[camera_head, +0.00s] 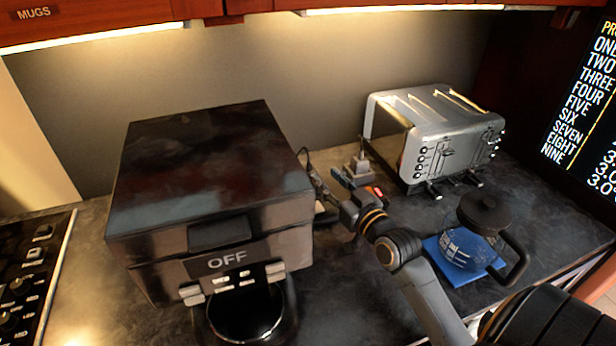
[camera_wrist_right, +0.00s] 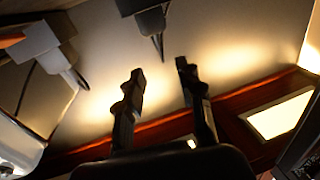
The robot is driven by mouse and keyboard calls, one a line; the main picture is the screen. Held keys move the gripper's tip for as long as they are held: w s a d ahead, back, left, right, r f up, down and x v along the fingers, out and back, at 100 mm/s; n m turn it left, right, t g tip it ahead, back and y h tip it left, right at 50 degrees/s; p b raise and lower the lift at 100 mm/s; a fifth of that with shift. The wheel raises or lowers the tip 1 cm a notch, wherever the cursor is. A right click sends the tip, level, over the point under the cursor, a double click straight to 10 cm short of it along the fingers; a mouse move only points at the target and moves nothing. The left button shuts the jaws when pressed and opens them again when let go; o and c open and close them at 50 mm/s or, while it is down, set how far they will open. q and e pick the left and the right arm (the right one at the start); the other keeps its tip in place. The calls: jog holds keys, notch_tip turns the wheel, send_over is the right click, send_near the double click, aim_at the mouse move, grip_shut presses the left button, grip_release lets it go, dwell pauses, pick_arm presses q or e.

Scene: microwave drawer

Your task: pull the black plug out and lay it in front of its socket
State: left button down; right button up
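In the head view my right gripper (camera_head: 340,190) reaches between the black appliance and the toaster. A dark cord (camera_head: 311,172) shows beside the appliance. The black plug and its socket are hard to make out there, partly hidden. My left gripper is not in view.
A grey plug (camera_head: 358,166) stands near the toaster (camera_head: 435,132); a pale plug also shows in the wrist view (camera_wrist_right: 45,48). A black appliance marked OFF (camera_head: 210,190) stands left.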

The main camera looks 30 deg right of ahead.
aim_at(312, 174)
jog(key=shift+w+f, duration=0.1)
jog(key=shift+w, duration=1.15)
jog(key=shift+w+d+p, duration=0.1)
jog(key=shift+w+p, duration=0.25)
jog(key=shift+w, duration=0.2)
jog(key=w, duration=0.2)
jog(key=w+p, duration=0.1)
jog(key=shift+w+f, duration=0.25)
jog(key=shift+w+d+f, duration=0.1)
jog(key=shift+w, duration=0.35)
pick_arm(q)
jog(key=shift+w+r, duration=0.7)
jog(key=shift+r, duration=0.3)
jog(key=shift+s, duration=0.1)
pick_arm(e)
jog(key=shift+s, duration=0.15)
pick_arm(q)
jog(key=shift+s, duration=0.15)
pick_arm(e)
grip_shut()
